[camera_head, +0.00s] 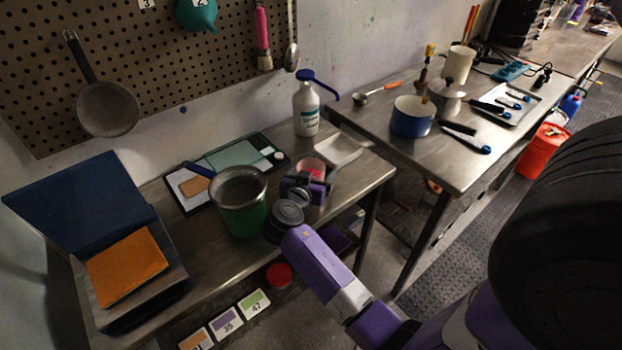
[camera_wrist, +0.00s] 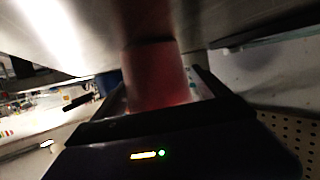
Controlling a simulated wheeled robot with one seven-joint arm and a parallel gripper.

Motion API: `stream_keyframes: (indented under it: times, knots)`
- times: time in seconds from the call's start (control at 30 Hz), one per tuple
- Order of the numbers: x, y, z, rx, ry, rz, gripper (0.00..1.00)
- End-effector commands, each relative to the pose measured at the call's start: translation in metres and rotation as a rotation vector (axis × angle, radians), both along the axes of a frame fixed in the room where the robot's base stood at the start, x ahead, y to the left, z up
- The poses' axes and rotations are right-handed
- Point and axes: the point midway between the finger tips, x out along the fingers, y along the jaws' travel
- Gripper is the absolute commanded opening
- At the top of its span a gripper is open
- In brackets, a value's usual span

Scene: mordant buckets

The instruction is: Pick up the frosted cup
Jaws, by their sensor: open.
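A small reddish, cloudy-looking cup (camera_head: 312,167) stands on the near metal table, and I take it to be the frosted cup. Its lower part is hidden behind my gripper (camera_head: 306,184) in the head view. In the wrist view the cup (camera_wrist: 157,70) lies between the two spread fingers of my gripper (camera_wrist: 160,90). My gripper is open, with one finger on each side of the cup. I cannot tell whether either finger touches it.
A larger green container (camera_head: 241,212) stands just left of my gripper. A white pump bottle (camera_head: 306,112) and a white shallow tray (camera_head: 339,149) are behind the cup. A framed board (camera_head: 236,155) lies behind the green container.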

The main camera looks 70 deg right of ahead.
Motion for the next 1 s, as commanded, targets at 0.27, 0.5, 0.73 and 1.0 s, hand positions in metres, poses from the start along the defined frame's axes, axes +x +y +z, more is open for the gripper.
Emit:
stream_keyframes:
  times: [0.27, 0.5, 0.73, 1.0]
  knots:
    - [-0.0001, 0.0004, -0.0003, 0.000, 0.000, 0.000, 0.54]
    - [0.0000, 0.0004, 0.0003, -0.001, 0.000, 0.000, 0.12]
    - [0.0000, 0.0005, 0.0005, -0.001, 0.000, 0.000, 0.12]
    - [0.0002, 0.0002, 0.0064, -0.001, -0.001, 0.000, 0.12]
